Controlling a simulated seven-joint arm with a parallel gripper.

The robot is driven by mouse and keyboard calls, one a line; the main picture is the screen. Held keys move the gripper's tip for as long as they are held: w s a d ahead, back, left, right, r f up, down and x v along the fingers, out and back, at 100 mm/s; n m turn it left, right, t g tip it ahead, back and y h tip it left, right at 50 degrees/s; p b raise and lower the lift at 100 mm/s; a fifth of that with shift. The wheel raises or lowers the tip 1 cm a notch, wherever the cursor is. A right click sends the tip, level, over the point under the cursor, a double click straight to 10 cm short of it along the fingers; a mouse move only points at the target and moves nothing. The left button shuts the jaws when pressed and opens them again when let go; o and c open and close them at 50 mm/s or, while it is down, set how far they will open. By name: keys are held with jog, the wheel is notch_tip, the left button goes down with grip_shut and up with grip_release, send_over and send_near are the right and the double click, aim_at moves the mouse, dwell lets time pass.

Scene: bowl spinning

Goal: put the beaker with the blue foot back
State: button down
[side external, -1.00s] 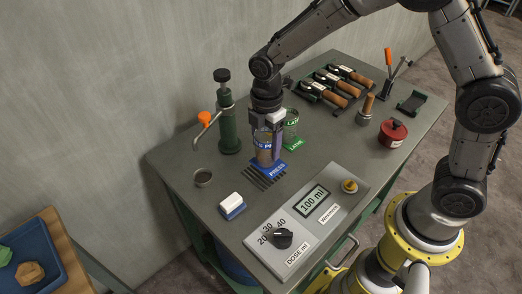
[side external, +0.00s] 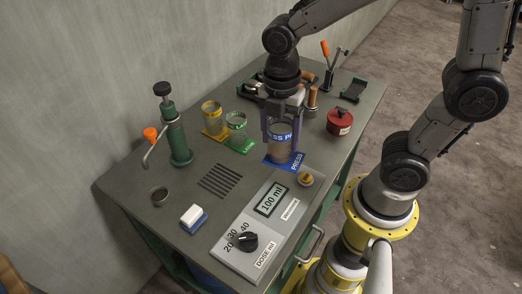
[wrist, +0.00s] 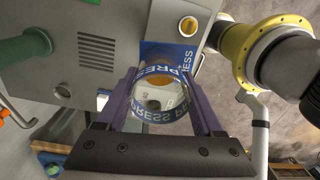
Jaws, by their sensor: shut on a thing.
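The beaker with the blue foot (side external: 281,148) is clear with a blue PRESS band and looks brownish inside. Its square blue foot (side external: 297,162) also says PRESS. My gripper (side external: 281,130) has its purple fingers shut on the beaker's sides, from above. The wrist view shows the beaker (wrist: 160,98) upright between the fingers, with its blue foot (wrist: 172,52) beyond. I cannot tell whether the foot touches the table. It is right of the green-footed beaker (side external: 237,127), with a gap, and near the dose panel's far end.
A yellow-footed beaker (side external: 212,115) stands left of the green one. A green press (side external: 178,140) is further left. The slotted grate (side external: 220,181) is empty. The dose panel (side external: 262,225) reads 100 ml. A red pot (side external: 340,121) stands at the right.

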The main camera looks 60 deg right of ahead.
jog(key=s+d+r+m, duration=0.1)
jog(key=s+d, duration=0.2)
jog(key=d, duration=0.3)
jog(key=shift+m, duration=0.4)
jog(key=shift+w+d+f, duration=0.45)
jog(key=shift+w+f, duration=1.7)
jog(key=shift+w, duration=0.15)
jog(key=shift+w+d+f, duration=0.45)
jog(key=shift+w+f, duration=1.65)
jog(key=shift+w, duration=0.25)
jog(key=shift+w+d+f, duration=0.45)
jog(key=shift+w+f, duration=1.7)
jog(key=shift+w, duration=0.15)
jog(key=shift+f, duration=0.35)
jog(key=shift+c, duration=1.5)
grip_release()
